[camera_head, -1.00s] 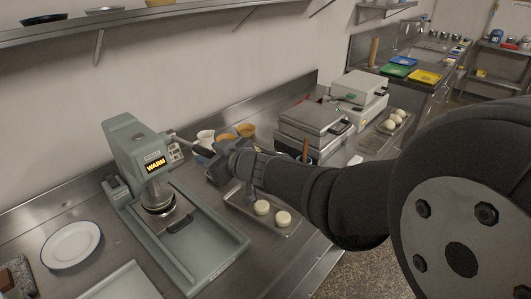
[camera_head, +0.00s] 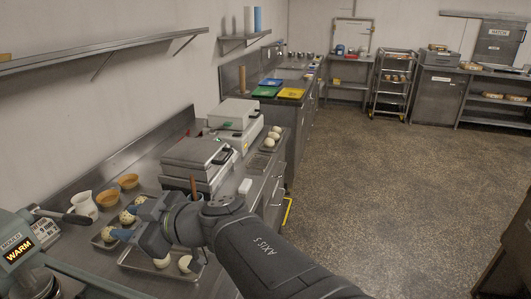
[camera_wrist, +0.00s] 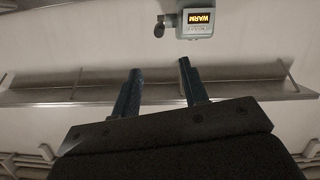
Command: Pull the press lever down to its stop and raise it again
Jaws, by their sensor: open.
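The grey-green press (camera_head: 22,246) stands at the left edge of the head view, mostly cut off, with a lit WARM display. Its lever (camera_head: 57,214) sticks out to the right from the head and ends in a dark knob. My gripper (camera_head: 125,224) is to the right of the knob, apart from it, above the trays. In the wrist view my gripper's two blue fingers (camera_wrist: 158,78) are spread with nothing between them. The press head (camera_wrist: 195,22) appears upside down at the top there, with the dark lever knob (camera_wrist: 159,28) beside it, beyond the fingertips. The pressing plates are out of view.
Trays with pale dough balls (camera_head: 161,262) lie below my gripper. A white jug (camera_head: 84,204) and tan bowls (camera_head: 128,181) stand behind. Two hinged grills (camera_head: 196,151) are farther along the counter. A wall shelf (camera_head: 90,48) runs above. Open floor lies to the right.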

